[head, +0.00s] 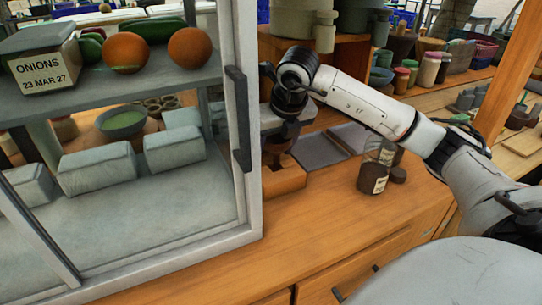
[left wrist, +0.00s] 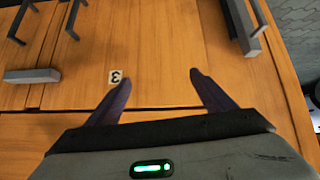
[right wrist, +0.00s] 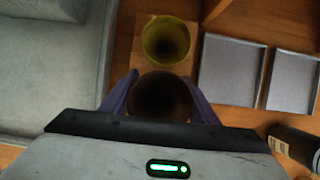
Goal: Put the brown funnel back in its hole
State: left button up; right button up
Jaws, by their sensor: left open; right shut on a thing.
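My right gripper (head: 280,143) is shut on the brown funnel (right wrist: 160,97), whose dark round mouth shows between the fingers in the right wrist view. In the head view the funnel is partly hidden under the gripper, just above a wooden block (head: 285,181). The block (right wrist: 190,66) holds a yellow funnel (right wrist: 167,38) beyond the brown one. The block's hole under the brown funnel is hidden, and I cannot tell whether the tip is in it. My left gripper (left wrist: 160,82) is open and empty above a wooden drawer front marked 3.
A glass-fronted cabinet (head: 243,130) stands close left of my right gripper. Grey trays (head: 318,150) lie right of the block. The front of the wooden counter (head: 300,228) is clear.

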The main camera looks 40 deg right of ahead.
jog(key=shift+w, duration=0.15)
jog(key=shift+f, duration=0.2)
dwell(0.8)
jog(key=shift+f+b, duration=0.25)
jog(key=shift+b, duration=0.1)
